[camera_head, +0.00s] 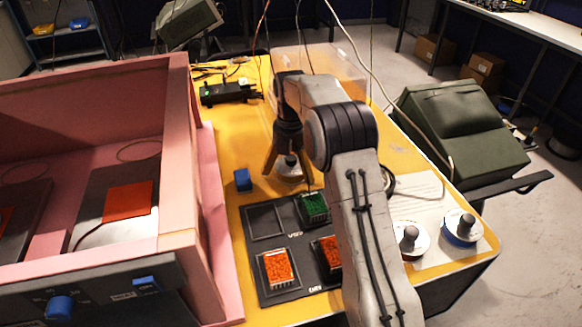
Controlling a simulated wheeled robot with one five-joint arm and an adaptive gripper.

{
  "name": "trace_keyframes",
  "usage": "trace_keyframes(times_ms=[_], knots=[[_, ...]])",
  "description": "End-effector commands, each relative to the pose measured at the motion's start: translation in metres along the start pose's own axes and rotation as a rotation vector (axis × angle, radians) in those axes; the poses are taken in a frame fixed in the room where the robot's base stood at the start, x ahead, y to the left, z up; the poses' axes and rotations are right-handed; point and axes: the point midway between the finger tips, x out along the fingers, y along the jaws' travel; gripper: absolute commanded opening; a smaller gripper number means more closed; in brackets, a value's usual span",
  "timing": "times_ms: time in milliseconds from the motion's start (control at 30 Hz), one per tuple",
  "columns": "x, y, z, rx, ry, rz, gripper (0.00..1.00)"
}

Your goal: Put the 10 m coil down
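A grey disc with a dark knob, which looks like a coil (289,174), is at the middle of the yellow table. My gripper (289,176) is right above it, pointing down. Its fingers are spread, one on each side of the knob, and no finger visibly presses on it. The disc appears to rest on the table surface. Two similar knobbed coils, a left one (411,243) and a blue-edged right one (461,231), stand on a white sheet (428,268) at the right. I cannot read any length label, so which is the 10 m coil is unclear.
A dark tray (262,222) holding green and orange blocks lies in front of my gripper, partly hidden by my arm. A small blue block (242,180) is left of the coil. A pink foam enclosure (190,180) walls the left side. A clear box (335,68) stands behind.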

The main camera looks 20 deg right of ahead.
Motion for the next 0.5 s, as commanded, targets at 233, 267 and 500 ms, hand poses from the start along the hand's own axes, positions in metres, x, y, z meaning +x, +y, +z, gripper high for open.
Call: trace_keyframes(times_ms=[233,267,500], knots=[[-0.003,0.0,0.0,0.0,0.0,0.001,1.0],[-0.005,0.0,0.0,0.0,-0.001,0.001,1.0],[-0.035,0.001,0.0,0.0,-0.002,0.003,1.0]])
